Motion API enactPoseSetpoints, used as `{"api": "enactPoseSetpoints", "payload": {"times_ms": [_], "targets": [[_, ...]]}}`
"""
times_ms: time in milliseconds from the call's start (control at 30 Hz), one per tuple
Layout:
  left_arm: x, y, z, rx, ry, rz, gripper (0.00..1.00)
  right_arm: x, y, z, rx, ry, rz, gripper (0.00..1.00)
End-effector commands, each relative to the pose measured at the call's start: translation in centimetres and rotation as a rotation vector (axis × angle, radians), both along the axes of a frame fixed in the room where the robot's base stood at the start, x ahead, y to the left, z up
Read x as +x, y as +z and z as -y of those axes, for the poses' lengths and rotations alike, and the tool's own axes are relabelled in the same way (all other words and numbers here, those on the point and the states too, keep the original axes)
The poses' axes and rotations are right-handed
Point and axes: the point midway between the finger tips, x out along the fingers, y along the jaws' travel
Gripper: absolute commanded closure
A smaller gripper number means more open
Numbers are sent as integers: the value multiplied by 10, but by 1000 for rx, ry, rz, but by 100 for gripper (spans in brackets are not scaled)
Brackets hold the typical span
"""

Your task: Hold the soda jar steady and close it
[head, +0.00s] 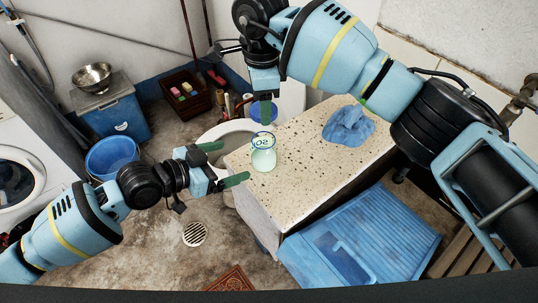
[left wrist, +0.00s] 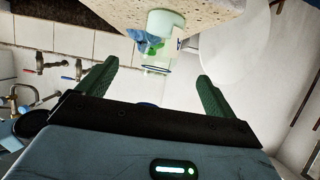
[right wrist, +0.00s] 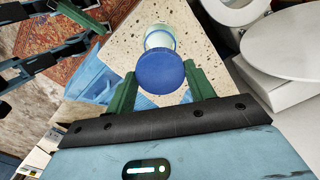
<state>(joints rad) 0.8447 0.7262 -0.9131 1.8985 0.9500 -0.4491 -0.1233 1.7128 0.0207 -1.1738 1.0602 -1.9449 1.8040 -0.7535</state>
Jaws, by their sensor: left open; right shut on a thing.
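The clear soda jar (head: 263,160) with pale contents stands upright and open near the left edge of the speckled stone slab. It also shows upside down in the left wrist view (left wrist: 158,48). My left gripper (head: 231,163) is open, just left of the jar, its fingers pointing at it but apart from it. My right gripper (head: 264,108) points down above the jar, shut on the round blue lid (right wrist: 160,72). The lid is apart from the jar mouth. In the right wrist view, the jar is partly hidden behind the lid.
The stone slab (head: 310,158) bears a crumpled blue cloth (head: 348,126) at its right. A blue ribbed washboard-like panel (head: 365,240) lies below in front. A blue bucket (head: 112,157) and a crate (head: 186,97) stand on the floor. The slab between jar and cloth is clear.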

Motion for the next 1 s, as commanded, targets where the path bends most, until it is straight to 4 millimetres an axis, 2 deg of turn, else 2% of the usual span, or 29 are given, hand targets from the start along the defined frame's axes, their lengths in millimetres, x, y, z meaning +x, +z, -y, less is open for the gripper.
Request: {"api": "enactPoseSetpoints", "payload": {"times_ms": [567, 1000], "targets": [[6, 1, 4, 3, -2, 2, 8, 0, 1, -3, 1, 19, -1, 67], [43, -24, 55, 2, -2, 1, 8, 0, 1, -3, 1, 18, -1, 67]]}}
